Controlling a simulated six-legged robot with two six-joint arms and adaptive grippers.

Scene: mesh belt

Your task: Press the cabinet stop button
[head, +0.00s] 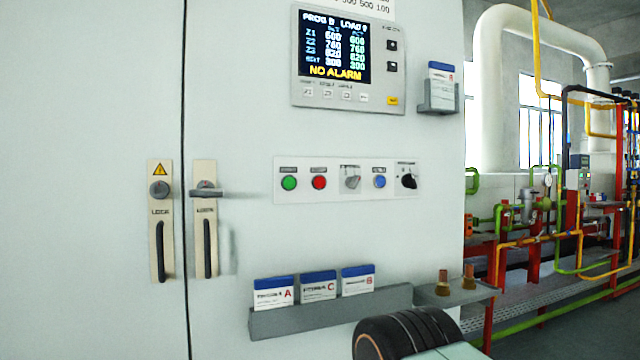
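The pale cabinet (100,90) fills the left and middle of the head view. A white button strip (335,194) on its front carries a green button (289,183), a red button (319,183), a grey selector switch (352,182), a blue button (380,181) and a black rotary knob (408,181). The red button, apparently the stop button, is second from the left and unobstructed. The small labels above the controls are too blurred to read. Neither gripper shows in this view.
A display panel (347,60) above reads NO ALARM. A card tray (330,315) juts out below the buttons, with a small shelf (455,296) beside it. Two door handles (160,250) (207,248) are at left. Pipes (490,95) stand at right.

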